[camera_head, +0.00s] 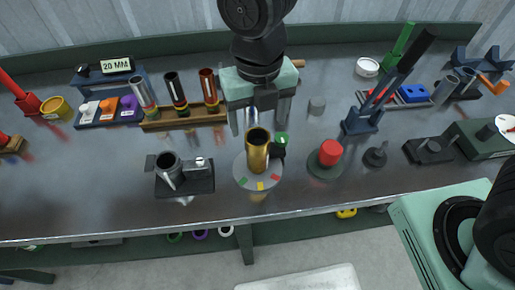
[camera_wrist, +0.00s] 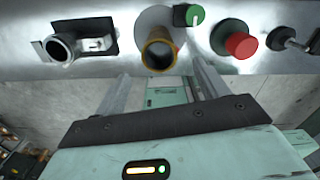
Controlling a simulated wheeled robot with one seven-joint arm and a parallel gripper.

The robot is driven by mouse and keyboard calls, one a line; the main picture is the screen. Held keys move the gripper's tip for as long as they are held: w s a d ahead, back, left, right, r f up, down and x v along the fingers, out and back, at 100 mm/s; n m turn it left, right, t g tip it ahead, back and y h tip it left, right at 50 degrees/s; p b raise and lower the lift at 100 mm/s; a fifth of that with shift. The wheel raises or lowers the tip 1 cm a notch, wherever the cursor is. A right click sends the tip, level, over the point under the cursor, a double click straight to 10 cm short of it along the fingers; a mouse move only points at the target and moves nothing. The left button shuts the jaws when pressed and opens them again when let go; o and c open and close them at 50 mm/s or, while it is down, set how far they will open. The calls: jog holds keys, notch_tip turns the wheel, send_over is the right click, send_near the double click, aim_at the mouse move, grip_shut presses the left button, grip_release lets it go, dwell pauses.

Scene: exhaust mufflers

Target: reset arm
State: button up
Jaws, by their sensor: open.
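My gripper (camera_head: 262,116) is open, with its two fingers pointing down over the middle of the workbench. In the wrist view the open fingers of my gripper (camera_wrist: 155,85) are apart with nothing between their tips. A gold tube (camera_head: 258,152) stands upright on a round grey disc (camera_head: 243,174) with coloured marks, in front of and below my gripper in the head view. The gold tube (camera_wrist: 160,56) also shows beyond the fingertips in the wrist view. I cannot tell whether the fingers touch anything; they look clear of the tube.
A metal tube fixture (camera_head: 185,180) stands left of the disc. A red button (camera_head: 330,152) and a dark knob (camera_head: 375,156) are to its right. Behind, a wooden rack (camera_head: 183,118) holds several tubes. A blue holder (camera_head: 361,122) has tall tools.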

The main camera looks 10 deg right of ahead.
notch_tip(320, 180, up, 7)
jog(key=s+d+f+m, duration=0.1)
jog(key=s+d+m, duration=0.3)
jog(key=m, duration=1.1)
jog(key=s+d+f+m, duration=0.1)
jog(key=s+d+m, duration=0.3)
jog(key=m, duration=1.1)
jog(key=s, duration=0.2)
jog(key=shift+s+f+y, duration=0.25)
jog(key=shift+s+y, duration=0.05)
jog(key=shift+s, duration=0.1)
dwell(0.4)
